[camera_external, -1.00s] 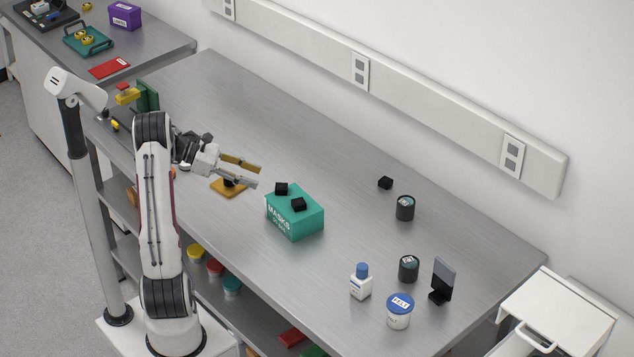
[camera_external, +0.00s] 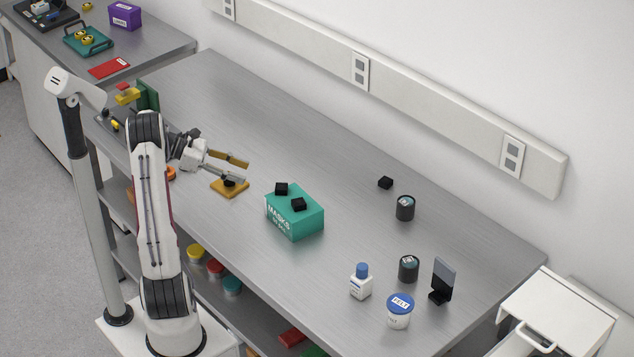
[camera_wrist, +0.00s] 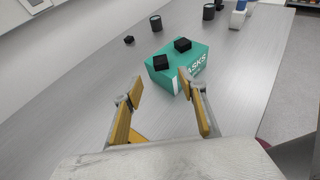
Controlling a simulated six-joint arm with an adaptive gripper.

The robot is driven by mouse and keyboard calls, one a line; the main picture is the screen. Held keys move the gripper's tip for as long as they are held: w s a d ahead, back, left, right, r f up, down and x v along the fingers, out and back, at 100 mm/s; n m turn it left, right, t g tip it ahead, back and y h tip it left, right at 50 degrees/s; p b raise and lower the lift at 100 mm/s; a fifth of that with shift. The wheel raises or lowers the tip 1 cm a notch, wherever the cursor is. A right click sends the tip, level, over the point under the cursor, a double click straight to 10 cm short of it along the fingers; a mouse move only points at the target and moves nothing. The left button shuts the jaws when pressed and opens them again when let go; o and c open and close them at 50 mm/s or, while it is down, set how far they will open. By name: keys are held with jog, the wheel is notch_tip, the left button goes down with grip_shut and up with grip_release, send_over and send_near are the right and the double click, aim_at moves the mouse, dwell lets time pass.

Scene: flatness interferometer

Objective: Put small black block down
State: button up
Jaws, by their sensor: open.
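Two small black blocks sit apart on top of the teal masks box: one at the back left (camera_external: 281,189) and one nearer the front (camera_external: 298,204). In the wrist view they show as one block (camera_wrist: 183,44) and another block (camera_wrist: 161,62) on the box. A third small black block (camera_external: 385,183) lies on the bench behind the box. My gripper (camera_external: 243,169) is open and empty, to the left of the box and above an orange plate. In the wrist view my gripper (camera_wrist: 163,92) has its yellow-padded fingers spread, with nothing between them.
The teal masks box (camera_external: 295,222) stands mid-bench. An orange plate with a dark knob (camera_external: 230,187) lies below my gripper. Dark cylinders (camera_external: 405,208), a white bottle (camera_external: 361,284) and a felt tub (camera_external: 399,313) stand at the right. The bench behind the box is mostly clear.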

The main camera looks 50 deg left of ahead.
jog(key=w+d+r+n+t+y, duration=0.1)
jog(key=w+r+n+t+y, duration=0.15)
jog(key=w+r+n, duration=0.45)
jog(key=w+d+r+n+t+y, duration=0.1)
jog(key=d+r+n+y, duration=0.1)
jog(key=r+n+y, duration=0.45)
jog(key=w+d+r+n+t+y, duration=0.15)
jog(key=r+n+y, duration=0.25)
jog(key=r+n, duration=0.4)
jog(key=s+d+f+n+g+h, duration=0.1)
jog(key=s+d+f+n+g, duration=0.2)
jog(key=s, duration=0.7)
jog(key=s+d+f+n+g+h, duration=0.1)
jog(key=s+d+f+n+g, duration=0.2)
jog(key=s+d+f+n, duration=0.4)
jog(key=s+d+f+n+g+h, duration=0.1)
jog(key=s+d+f+n, duration=0.4)
jog(key=s+d+n, duration=0.8)
jog(key=shift+s+d+g, duration=0.35)
jog(key=shift+s+g, duration=0.4)
jog(key=shift+g, duration=0.15)
